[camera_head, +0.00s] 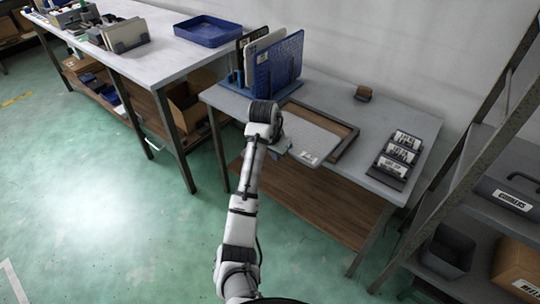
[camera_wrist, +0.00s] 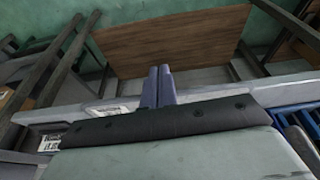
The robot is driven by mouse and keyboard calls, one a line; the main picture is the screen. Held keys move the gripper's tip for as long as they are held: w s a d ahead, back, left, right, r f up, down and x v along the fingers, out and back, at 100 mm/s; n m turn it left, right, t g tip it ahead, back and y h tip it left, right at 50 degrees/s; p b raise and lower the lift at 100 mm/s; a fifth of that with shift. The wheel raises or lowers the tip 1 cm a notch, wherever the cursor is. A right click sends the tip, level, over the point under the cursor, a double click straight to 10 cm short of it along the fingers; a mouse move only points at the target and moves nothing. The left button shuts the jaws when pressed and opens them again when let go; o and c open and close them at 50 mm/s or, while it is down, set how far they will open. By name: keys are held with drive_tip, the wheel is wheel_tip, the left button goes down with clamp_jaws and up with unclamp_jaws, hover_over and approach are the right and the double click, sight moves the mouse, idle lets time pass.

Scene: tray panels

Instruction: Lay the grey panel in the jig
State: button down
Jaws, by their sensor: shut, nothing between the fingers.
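The grey panel (camera_head: 318,138) lies nearly flat on the side table in the head view, with a small label near its front corner. It overlaps the brown-edged jig (camera_head: 350,143) and appears shifted toward the table's front edge, with jig floor bare along the back and right. I cannot tell whether it rests on the rim. My gripper (camera_head: 288,150) is at the panel's front left side, fingertips hard to make out there. In the wrist view my gripper (camera_wrist: 158,82) has its two fingers together with nothing between them. Contact with the panel cannot be told.
A blue rack (camera_head: 236,76) with upright panels, including a blue one (camera_head: 278,66), stands left of the jig. A small brown block (camera_head: 363,93) lies behind it. Labelled holders (camera_head: 398,155) stand at the right. A blue tray (camera_head: 208,31) is on the other bench. Shelving stands far right.

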sight(298, 136)
drive_tip(key=shift+w+d, duration=0.4)
drive_tip(key=shift+w, duration=0.2)
drive_tip(key=shift+w+d+p, duration=0.2)
drive_tip(key=shift+w+d, duration=0.3)
drive_tip(key=shift+w, duration=0.35)
drive_tip(key=shift+w+d+p, duration=0.25)
drive_tip(key=shift+w+d, duration=0.3)
drive_tip(key=shift+w, duration=0.3)
drive_tip(key=shift+w+d+p, duration=0.2)
drive_tip(key=shift+w+d, duration=0.3)
drive_tip(key=shift+w, duration=0.35)
drive_tip(key=shift+s+a, duration=0.1)
drive_tip(key=shift+s, duration=0.05)
